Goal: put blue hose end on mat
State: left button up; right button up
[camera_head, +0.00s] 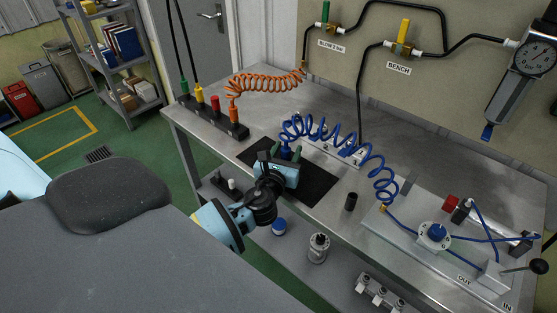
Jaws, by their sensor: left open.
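A black mat (318,186) lies on the metal bench near its front edge. The coiled blue hose (325,130) runs across the back of the mat area, from the bench panel at the right to its blue end (285,151). The blue hose end is at the mat's back part, between the fingers of my left gripper (286,153). My left gripper is open, with its fingers apart around the hose end. Its body hides part of the mat and the lower part of the hose end. My right gripper is out of view.
An orange coiled hose (265,84) and a black rack with coloured plugs (213,117) stand at the back left. A panel with a blue knob (437,232) is at the right. Bare bench (420,145) lies behind it.

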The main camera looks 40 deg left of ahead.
pick_arm(q)
jog(key=v, duration=1.1)
dwell(1.7)
